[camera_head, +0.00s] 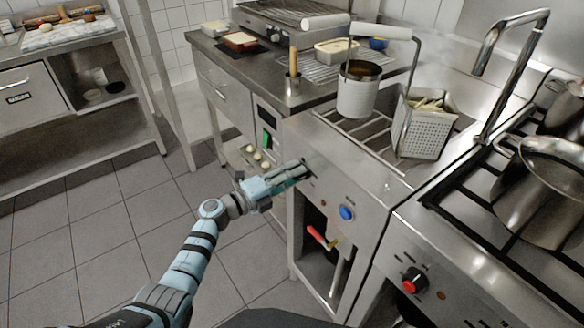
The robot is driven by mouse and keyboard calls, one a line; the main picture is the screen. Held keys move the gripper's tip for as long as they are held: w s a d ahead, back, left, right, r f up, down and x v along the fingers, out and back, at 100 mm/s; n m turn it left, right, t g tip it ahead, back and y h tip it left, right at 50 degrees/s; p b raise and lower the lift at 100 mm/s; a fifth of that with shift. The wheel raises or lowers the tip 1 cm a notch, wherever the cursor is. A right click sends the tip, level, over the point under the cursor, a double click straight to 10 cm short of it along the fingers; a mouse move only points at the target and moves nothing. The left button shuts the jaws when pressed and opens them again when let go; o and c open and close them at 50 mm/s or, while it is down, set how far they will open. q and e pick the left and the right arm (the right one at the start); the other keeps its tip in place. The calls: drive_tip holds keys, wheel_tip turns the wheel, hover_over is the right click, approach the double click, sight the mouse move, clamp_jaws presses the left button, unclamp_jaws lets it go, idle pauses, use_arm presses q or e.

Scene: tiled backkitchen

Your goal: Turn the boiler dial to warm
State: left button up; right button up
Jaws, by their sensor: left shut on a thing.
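The boiler (368,190) is the steel unit in the middle, with a front panel facing me. My left gripper (300,172) reaches in from the left, and its fingertips are at the upper left of that panel. It is shut on the boiler dial, which the fingers mostly hide; the dial's setting cannot be read. A blue knob (346,212) sits farther right on the same panel, apart from the gripper. My right gripper is not in view.
A cylindrical pot (358,92) and a perforated basket (424,125) are on the boiler's top. A red-handled valve (320,237) shows in its open lower bay. A stove with a red knob (413,280) and large pot (540,190) stands right. The tiled floor at left is clear.

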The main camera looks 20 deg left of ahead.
use_arm(q)
drive_tip(key=shift+n+p, duration=1.3)
drive_tip(key=shift+n, duration=1.1)
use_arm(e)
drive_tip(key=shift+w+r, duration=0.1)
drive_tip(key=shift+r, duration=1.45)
use_arm(q)
drive_tip(key=o, duration=1.2)
drive_tip(key=shift+c, duration=0.2)
drive_tip(key=v, duration=1.2)
